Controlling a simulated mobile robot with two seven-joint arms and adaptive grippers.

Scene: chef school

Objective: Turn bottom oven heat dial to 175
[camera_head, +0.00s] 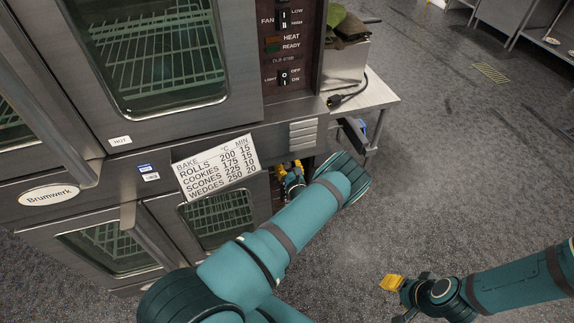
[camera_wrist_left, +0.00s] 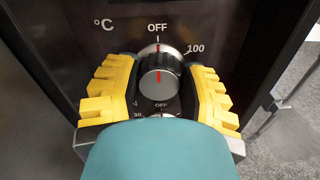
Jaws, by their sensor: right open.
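The bottom oven's heat dial (camera_wrist_left: 160,84) is a round silver and black knob under a °C mark in the left wrist view. Its red line points up to OFF; 100 is printed to the upper right. My left gripper (camera_wrist_left: 161,72) has its yellow fingers on either side of this dial; whether they press on it cannot be told. In the head view my left gripper (camera_head: 289,170) is at the lower oven's panel, partly hidden by my arm. My right gripper (camera_head: 397,298) is open and empty over the floor at the lower right.
The upper oven's switch panel (camera_head: 288,45) is above. A metal side table (camera_head: 378,97) stands right of the oven.

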